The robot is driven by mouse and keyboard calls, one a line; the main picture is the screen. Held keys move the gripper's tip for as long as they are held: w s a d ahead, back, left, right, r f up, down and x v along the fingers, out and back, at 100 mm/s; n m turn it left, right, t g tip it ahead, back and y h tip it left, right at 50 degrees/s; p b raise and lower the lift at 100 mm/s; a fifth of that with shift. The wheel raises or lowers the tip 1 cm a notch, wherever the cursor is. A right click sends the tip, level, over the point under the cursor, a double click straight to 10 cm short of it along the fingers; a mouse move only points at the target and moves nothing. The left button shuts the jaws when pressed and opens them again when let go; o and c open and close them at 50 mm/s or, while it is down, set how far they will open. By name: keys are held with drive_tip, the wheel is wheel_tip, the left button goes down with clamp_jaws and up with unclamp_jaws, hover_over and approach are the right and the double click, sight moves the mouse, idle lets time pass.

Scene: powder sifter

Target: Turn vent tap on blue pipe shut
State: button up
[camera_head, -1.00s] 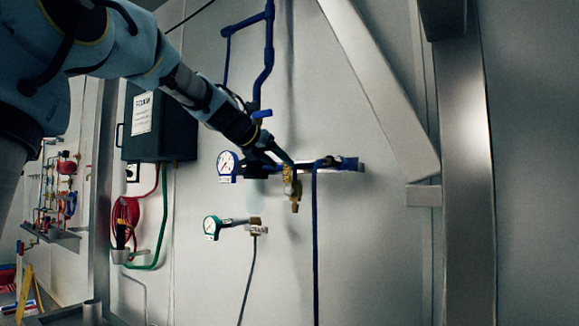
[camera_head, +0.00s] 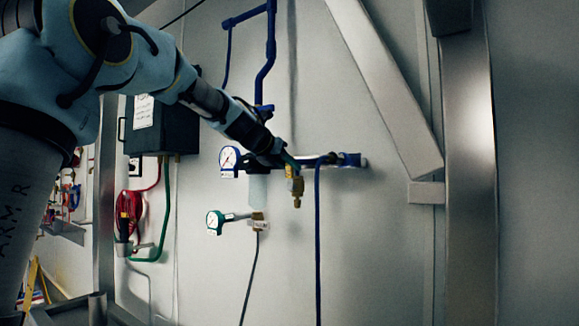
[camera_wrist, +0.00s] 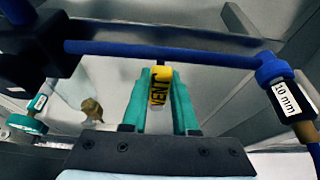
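The blue pipe (camera_head: 351,161) runs level along the wall, and it crosses the top of the wrist view (camera_wrist: 215,53). A yellow tag marked VENT (camera_wrist: 161,86) hangs below it. My gripper (camera_wrist: 162,76) has its green fingers on either side of this tag, very close to it. I cannot tell whether they press on it. In the head view my gripper (camera_head: 290,162) reaches the pipe just above a brass fitting (camera_head: 296,187). The tap's handle is not clearly visible behind the tag and fingers.
A blue-rimmed gauge (camera_head: 230,160) and a green gauge (camera_head: 214,222) stand left of the fitting. A thin blue hose (camera_head: 318,245) hangs to its right. A dark box (camera_head: 165,128) is on the wall at left. A diagonal metal beam (camera_head: 390,90) stands right.

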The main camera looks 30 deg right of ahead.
clamp_jaws()
idle(0.9)
